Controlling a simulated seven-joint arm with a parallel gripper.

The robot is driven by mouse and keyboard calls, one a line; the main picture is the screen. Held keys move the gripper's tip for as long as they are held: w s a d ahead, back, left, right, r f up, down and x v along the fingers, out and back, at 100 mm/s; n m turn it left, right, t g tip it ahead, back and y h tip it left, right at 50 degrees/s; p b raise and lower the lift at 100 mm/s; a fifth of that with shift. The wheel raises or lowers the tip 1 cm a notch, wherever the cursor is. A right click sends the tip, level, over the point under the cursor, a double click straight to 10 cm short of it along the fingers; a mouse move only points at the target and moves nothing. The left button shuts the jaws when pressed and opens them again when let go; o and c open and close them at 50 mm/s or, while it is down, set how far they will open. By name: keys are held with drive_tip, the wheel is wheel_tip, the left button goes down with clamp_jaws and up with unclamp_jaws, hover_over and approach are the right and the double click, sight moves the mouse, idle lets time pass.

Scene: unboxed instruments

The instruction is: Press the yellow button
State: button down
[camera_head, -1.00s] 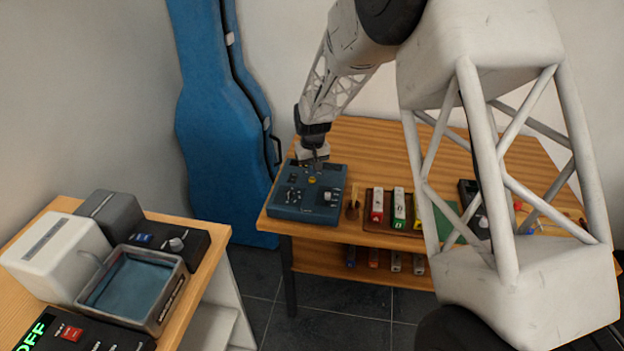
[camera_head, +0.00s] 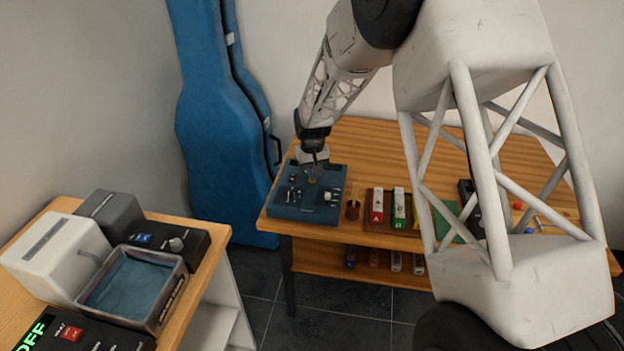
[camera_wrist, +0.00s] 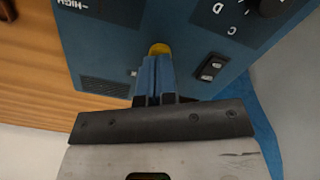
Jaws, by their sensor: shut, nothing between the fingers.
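The yellow button (camera_wrist: 159,48) sits on the face of a blue control box (camera_wrist: 115,45). In the wrist view my gripper (camera_wrist: 155,62) has its blue fingers shut together, with the tips at the button's edge and partly covering it. I cannot tell whether the tips press it or only hover close. In the head view the blue box (camera_head: 308,213) lies on the far wooden table, and my gripper (camera_head: 313,172) points down over its middle.
The box also carries a dark switch (camera_wrist: 212,68) and a black knob (camera_wrist: 270,4). Right of it on the table (camera_head: 375,140) are a small brown cup (camera_head: 352,211) and a tray with red and green items. A blue instrument case (camera_head: 222,130) stands behind on the left.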

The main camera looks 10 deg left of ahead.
drive_tip(key=shift+f, duration=0.6)
drive_tip(key=shift+r, duration=0.15)
idle(0.4)
drive_tip(key=shift+r, duration=3.35)
drive_tip(key=shift+r, duration=0.1)
